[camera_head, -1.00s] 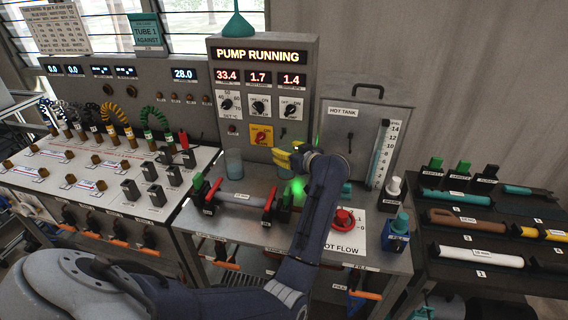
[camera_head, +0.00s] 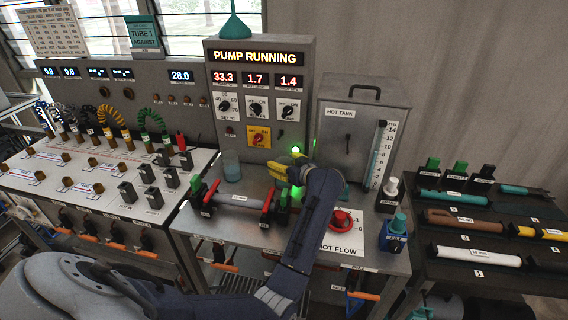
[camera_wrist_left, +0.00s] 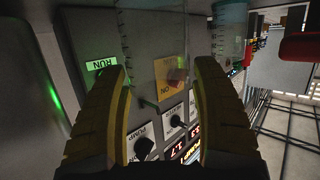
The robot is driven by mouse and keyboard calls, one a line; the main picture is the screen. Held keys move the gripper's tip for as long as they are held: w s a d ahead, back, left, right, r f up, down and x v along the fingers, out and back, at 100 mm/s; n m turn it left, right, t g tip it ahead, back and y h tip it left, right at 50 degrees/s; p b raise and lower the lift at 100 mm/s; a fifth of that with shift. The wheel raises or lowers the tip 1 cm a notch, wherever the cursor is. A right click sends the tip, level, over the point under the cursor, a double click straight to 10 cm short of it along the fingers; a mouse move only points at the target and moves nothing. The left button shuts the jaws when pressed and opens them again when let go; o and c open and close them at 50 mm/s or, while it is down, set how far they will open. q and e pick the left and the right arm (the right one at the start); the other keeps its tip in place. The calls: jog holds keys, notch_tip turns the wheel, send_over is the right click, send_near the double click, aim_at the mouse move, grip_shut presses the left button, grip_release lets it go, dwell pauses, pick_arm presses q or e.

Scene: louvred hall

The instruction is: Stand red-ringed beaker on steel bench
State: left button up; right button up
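My left gripper (camera_head: 276,171) has yellow fingers and is above the back of the steel bench (camera_head: 240,228), in front of the pump panel. In the left wrist view its fingers (camera_wrist_left: 160,62) stand apart, one on each side of a clear glass beaker (camera_wrist_left: 152,35) with faint graduation marks; they appear closed on its sides. No red ring shows on it, and its base is cut off by the frame. I cannot make this beaker out in the head view. A second beaker with bluish liquid (camera_head: 232,166) stands on the bench left of the gripper; it also shows in the left wrist view (camera_wrist_left: 231,30).
A tube (camera_head: 240,200) between red clamps lies in front of the gripper. The pump panel (camera_head: 229,130) and hot tank (camera_head: 340,150) stand behind. A red knob (camera_head: 343,219) and a blue block with teal top (camera_head: 395,230) are to the right.

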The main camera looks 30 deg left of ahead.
pick_arm(q)
jog(key=shift+o, duration=0.6)
jog(key=shift+r, duration=0.1)
jog(key=shift+d+r, duration=0.1)
jog(key=shift+d, duration=0.1)
jog(key=v, duration=0.5)
jog(key=shift+s, duration=0.1)
jog(key=shift+r, duration=0.1)
